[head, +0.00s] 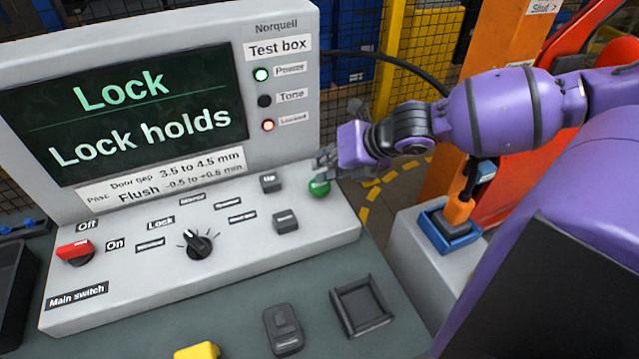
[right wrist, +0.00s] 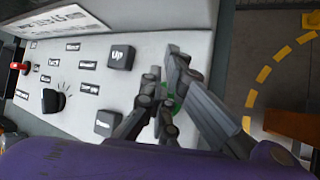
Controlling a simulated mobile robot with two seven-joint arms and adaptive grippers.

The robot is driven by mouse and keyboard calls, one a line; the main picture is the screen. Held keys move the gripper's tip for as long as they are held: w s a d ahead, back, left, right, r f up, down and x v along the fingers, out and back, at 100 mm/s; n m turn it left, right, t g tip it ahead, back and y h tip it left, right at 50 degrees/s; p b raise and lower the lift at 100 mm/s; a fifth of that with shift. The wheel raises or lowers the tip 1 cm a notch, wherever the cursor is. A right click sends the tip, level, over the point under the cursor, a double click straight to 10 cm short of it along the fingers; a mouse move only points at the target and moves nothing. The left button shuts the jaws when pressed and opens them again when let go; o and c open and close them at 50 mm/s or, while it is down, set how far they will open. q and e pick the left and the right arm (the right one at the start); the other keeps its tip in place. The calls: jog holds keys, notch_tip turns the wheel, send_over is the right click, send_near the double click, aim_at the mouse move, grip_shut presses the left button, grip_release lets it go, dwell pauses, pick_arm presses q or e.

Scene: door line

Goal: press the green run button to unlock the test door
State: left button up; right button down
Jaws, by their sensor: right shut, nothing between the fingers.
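The green run button (head: 319,188) is a round cap at the right end of the sloped grey panel of the test box (head: 340,222). My right gripper (head: 324,168) is shut and empty, with its fingertips right at the button; I cannot tell whether they touch it. In the right wrist view the fingers (right wrist: 166,100) cover most of the button, and only bits of green show. The screen (head: 130,112) reads "Lock" and "Lock holds". The Power lamp (head: 261,75) is green, the Tone lamp (head: 264,101) dark, the Locked lamp (head: 267,125) red. My left gripper is out of view.
The Up key (head: 271,182) and another dark key (head: 286,221) sit close left of the button. A black rotary knob (head: 198,244) and red main switch (head: 74,252) are further left.

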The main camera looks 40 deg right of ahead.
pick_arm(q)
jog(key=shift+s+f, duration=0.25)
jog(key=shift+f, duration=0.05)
pick_arm(e)
jog(key=shift+f, duration=0.55)
jog(key=shift+r, duration=0.15)
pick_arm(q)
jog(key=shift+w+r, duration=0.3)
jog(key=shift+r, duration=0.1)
pick_arm(e)
jog(key=shift+r, duration=0.8)
jog(key=shift+r+p, duration=0.3)
jog(key=shift+r, duration=1.35)
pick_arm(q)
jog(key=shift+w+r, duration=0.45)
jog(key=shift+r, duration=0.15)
pick_arm(e)
jog(key=shift+r, duration=0.9)
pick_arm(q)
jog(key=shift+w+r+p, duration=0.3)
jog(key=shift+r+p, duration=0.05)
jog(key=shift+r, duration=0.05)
pick_arm(e)
notch_tip(320, 180, up, 7)
jog(key=shift+r, duration=0.2)
